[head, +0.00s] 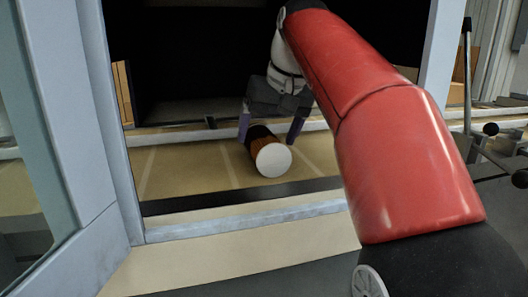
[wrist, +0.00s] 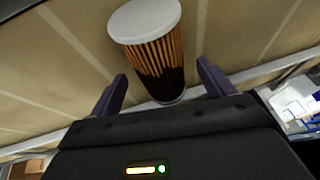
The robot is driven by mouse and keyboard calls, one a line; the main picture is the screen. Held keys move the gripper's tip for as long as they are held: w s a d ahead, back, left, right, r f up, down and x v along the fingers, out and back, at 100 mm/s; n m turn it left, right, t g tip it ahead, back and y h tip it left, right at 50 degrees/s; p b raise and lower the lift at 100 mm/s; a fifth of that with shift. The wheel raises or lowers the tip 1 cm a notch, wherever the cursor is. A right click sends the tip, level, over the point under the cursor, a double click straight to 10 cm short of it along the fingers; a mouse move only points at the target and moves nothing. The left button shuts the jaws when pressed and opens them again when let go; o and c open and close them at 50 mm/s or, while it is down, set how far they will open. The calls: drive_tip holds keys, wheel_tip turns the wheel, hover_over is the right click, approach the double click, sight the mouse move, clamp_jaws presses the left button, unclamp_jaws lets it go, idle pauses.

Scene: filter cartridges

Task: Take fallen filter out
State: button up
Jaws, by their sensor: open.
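The fallen filter (head: 264,150) lies on its side on the tan floor of the cabinet in the head view. It is a cylinder with orange-brown pleats, a dark lower part and a white end cap facing me. My gripper (head: 271,134) is open, with one purple finger on each side of the filter. In the wrist view the filter (wrist: 152,52) extends forward from between the open fingers (wrist: 163,90), with gaps visible beside it.
The cabinet floor (head: 185,170) has pale stripes and is clear around the filter. A grey front sill (head: 245,220) crosses the opening. A pale frame post (head: 88,110) stands at the left, and another (head: 440,55) at the right.

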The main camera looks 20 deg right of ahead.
drive_tip(key=shift+x, duration=1.2)
drive_tip(key=shift+f, duration=0.25)
drive_tip(key=c, duration=1.1)
